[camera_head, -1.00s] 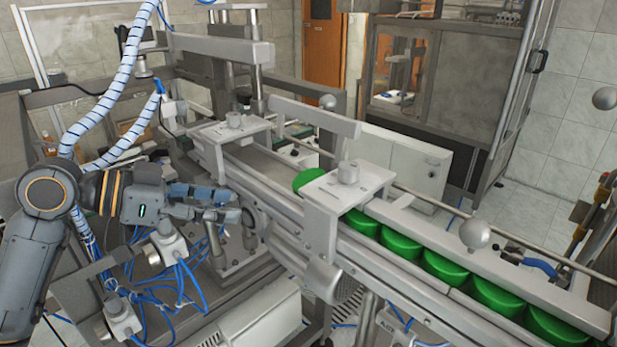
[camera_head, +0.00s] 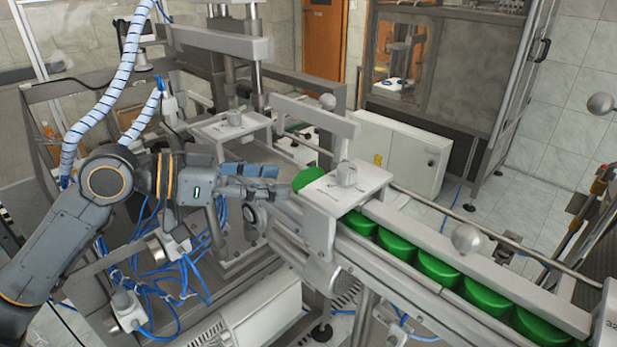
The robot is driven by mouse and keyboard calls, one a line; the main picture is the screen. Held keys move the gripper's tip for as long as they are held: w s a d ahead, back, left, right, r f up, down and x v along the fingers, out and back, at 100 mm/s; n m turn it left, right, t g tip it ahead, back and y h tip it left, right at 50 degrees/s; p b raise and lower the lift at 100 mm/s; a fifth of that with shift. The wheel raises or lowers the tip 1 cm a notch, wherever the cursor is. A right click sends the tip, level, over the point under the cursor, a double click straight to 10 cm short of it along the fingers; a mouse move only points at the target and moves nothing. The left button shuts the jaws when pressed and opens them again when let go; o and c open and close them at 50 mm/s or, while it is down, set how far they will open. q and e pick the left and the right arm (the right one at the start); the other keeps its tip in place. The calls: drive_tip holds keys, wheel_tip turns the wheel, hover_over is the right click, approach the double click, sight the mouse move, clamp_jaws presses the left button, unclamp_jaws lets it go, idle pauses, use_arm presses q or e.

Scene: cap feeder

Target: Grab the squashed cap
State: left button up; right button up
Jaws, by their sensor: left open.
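A green cap (camera_head: 308,178) sits at the head of the row on the conveyor (camera_head: 415,287), partly hidden by a grey bracket plate (camera_head: 350,187). Whether it is squashed cannot be told at this size. My left gripper (camera_head: 282,181) comes in from the left, at the cap's left side. Its fingers are open, one above the other in the picture, and hold nothing. Fingertips and cap look close, with no clear contact. My right gripper is not in view.
Several more green caps (camera_head: 438,265) line the conveyor to the lower right, behind the bracket. A grey beam (camera_head: 310,116) stands just behind the lead cap. Blue cables and fittings (camera_head: 165,250) lie below my left arm. A white cabinet (camera_head: 395,150) stands behind.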

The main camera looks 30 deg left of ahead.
sight(299, 181)
use_arm(q)
drive_tip(key=shift+w+d+r+p, duration=0.1)
drive_tip(key=shift+w+d+p, duration=0.15)
drive_tip(key=shift+p, duration=0.1)
drive_tip(key=p+x, duration=0.2)
drive_tip(key=shift+w+d, duration=0.3)
drive_tip(key=shift+w+d+f, duration=0.2)
drive_tip(key=shift+w+d, duration=0.2)
drive_tip(key=shift+w, duration=0.05)
drive_tip(key=shift+f, duration=0.15)
drive_tip(key=shift+d, duration=0.1)
drive_tip(key=c, duration=0.4)
drive_tip(key=shift+c, duration=0.2)
